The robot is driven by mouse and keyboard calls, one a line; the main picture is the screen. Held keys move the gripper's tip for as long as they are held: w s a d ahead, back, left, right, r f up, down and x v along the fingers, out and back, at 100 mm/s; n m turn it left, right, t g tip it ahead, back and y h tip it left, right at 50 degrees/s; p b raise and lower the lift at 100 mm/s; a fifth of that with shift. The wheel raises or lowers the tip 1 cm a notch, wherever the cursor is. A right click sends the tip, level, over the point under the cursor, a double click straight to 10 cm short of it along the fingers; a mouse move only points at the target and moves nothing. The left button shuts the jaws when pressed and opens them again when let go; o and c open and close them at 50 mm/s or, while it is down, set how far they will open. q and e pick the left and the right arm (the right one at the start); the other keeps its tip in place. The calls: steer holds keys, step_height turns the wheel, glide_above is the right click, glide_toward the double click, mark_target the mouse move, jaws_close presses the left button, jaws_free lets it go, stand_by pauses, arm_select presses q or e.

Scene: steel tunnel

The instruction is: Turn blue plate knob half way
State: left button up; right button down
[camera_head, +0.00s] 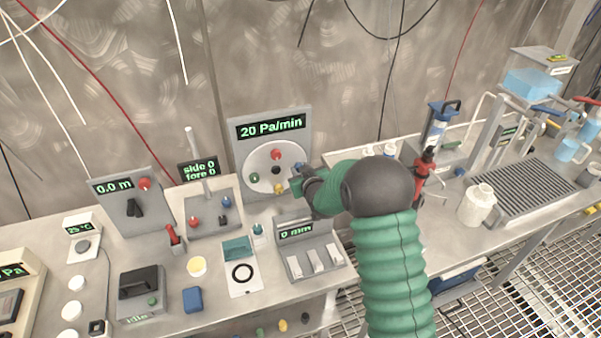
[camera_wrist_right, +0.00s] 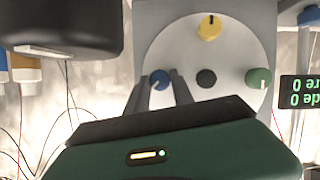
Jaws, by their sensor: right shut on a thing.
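The upright grey panel has a white round plate (camera_head: 262,160) under a display reading 20 Pa/min. The plate carries a red knob (camera_head: 276,154), a green knob (camera_wrist_right: 258,78), a yellow knob (camera_wrist_right: 209,28), a black centre (camera_wrist_right: 206,78) and the blue knob (camera_wrist_right: 160,79). In the head view the blue knob (camera_head: 298,168) is at the plate's right edge, partly covered by my right gripper (camera_head: 297,184). In the right wrist view the gripper's two fingers (camera_wrist_right: 165,90) are shut on the blue knob, one on each side. A pale mark shows on the knob. My left gripper is out of view.
A joystick box (camera_head: 211,215) is to the left. A red tool on a stand (camera_head: 424,172) and a white jug (camera_head: 477,205) are to the right.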

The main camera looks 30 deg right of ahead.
steer(key=shift+s+d+f+m+t+y+p, duration=0.15)
steer(key=shift+m+t+y+p, duration=0.2)
steer(key=shift+m+y+p, duration=0.8)
steer(key=shift+w+d+r+m+t+y+p, duration=0.1)
steer(key=shift+d+m+t+y+p, duration=0.15)
steer(key=shift+m+y+p, duration=0.7)
steer(key=shift+s+d+f+m+t+y+p, duration=0.1)
steer(key=shift+m+t+y+p, duration=0.35)
steer(key=shift+m+p, duration=1.1)
steer(key=shift+m+b, duration=0.45)
steer(key=shift+m, duration=0.1)
steer(key=c, duration=1.5)
jaws_free()
steer(key=o, duration=0.4)
steer(key=shift+d, duration=0.1)
